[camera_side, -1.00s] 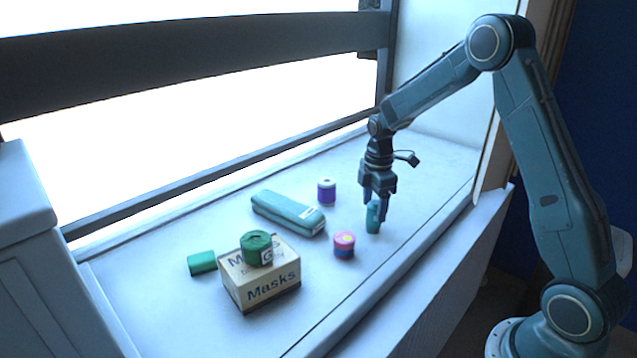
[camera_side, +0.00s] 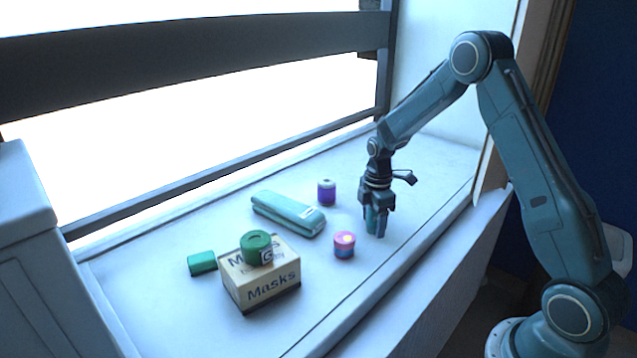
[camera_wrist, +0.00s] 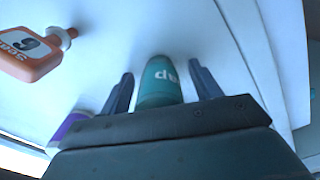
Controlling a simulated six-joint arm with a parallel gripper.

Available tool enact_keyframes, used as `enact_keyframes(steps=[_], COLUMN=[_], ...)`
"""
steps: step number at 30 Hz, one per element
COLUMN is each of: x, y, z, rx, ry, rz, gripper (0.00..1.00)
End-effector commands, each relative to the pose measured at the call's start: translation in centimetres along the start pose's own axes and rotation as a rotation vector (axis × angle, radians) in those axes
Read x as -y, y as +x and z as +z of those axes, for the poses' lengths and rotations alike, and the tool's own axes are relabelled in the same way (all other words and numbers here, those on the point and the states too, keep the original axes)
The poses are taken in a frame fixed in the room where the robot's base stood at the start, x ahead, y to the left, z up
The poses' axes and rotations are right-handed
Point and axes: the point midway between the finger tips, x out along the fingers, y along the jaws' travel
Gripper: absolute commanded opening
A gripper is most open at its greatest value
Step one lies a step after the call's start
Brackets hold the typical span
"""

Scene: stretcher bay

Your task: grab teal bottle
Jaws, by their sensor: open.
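The teal bottle (camera_side: 371,221) stands on the white surface near its right end, partly hidden by my gripper in the side view. My gripper (camera_side: 376,226) points down over it, open, with its fingers low on either side of the bottle. In the wrist view the teal bottle (camera_wrist: 160,84) with pale lettering shows between the two fingers of my gripper (camera_wrist: 163,88).
A pink-and-blue roll (camera_side: 344,245) stands just left of my gripper, and a purple roll (camera_side: 326,192) behind. A teal case (camera_side: 288,213), a Masks box (camera_side: 262,285) with a green roll (camera_side: 257,247) on top, and a green block (camera_side: 202,262) lie further left. An orange bottle (camera_wrist: 32,52) shows in the wrist view.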

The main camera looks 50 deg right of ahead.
Motion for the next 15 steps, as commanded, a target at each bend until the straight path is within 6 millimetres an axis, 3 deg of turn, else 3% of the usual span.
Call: enact_keyframes(steps=[5,12,15], x=[0.00,0.00,-0.02], y=[-0.03,-0.04,-0.05], z=[0.00,0.00,0.00], rx=[0.000,0.000,0.000], ry=[0.000,0.000,0.000], rz=[0.000,0.000,0.000], gripper=[0.63,0.18,0.14])
